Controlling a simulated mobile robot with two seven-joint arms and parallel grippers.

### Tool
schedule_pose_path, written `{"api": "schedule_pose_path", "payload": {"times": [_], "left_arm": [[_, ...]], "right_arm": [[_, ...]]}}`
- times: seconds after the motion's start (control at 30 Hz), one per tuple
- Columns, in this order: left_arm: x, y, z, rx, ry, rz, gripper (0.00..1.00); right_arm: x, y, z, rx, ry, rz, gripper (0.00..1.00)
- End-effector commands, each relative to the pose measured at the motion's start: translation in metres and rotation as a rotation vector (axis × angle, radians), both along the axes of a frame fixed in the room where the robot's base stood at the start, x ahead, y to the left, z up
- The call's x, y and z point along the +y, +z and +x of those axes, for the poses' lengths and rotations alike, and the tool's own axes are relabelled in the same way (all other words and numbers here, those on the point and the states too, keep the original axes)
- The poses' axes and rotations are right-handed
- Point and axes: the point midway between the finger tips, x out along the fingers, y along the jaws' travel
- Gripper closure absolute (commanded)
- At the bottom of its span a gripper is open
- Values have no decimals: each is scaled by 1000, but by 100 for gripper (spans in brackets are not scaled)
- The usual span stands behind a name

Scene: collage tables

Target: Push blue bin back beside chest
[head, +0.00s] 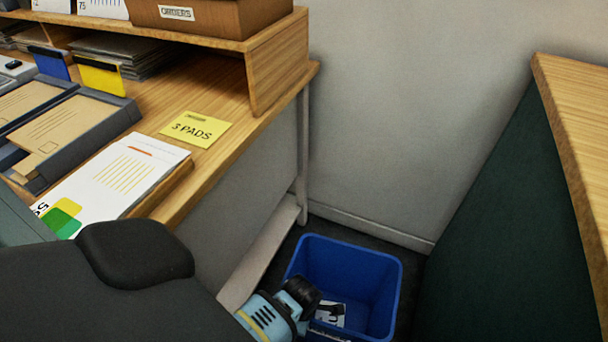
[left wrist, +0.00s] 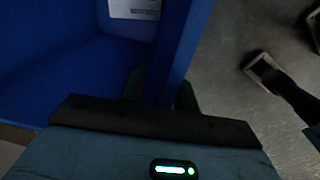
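The blue bin (head: 345,257) stands upright on the dark floor, in the gap between the desk and the dark green chest (head: 495,235). A white printed sheet lies inside it. My left gripper (head: 304,296) reaches down to the bin's near left side in the head view. In the left wrist view the bin's wall (left wrist: 185,50) runs between the dark fingers of my left gripper (left wrist: 162,92), one on each side, close against it. The fingertips are partly hidden and dark. My right gripper is not clearly seen in either view.
The wooden desk (head: 229,110) with a yellow "3 PADS" card (head: 196,129) is at left, its pale leg (head: 303,150) beside the bin. A grey wall (head: 415,100) stands behind. Grey floor (left wrist: 225,60) shows outside the bin, with an unclear dark, pale-ended part.

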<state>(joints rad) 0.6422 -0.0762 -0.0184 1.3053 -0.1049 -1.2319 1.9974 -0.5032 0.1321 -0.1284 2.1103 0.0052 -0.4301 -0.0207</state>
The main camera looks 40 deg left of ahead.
Motion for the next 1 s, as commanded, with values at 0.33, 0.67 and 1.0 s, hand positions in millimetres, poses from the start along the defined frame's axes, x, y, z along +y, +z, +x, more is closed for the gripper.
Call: {"api": "schedule_pose_path", "payload": {"times": [0.33,0.67,1.0], "left_arm": [[0,-2,0,-1,0,0,70],[0,-2,0,0,0,1,100],[0,-3,0,0,0,1,100]], "right_arm": [[0,1,1,-3,1,0,100],[0,1,-2,3,2,0,100],[0,-1,-3,7,3,-1,100]]}}
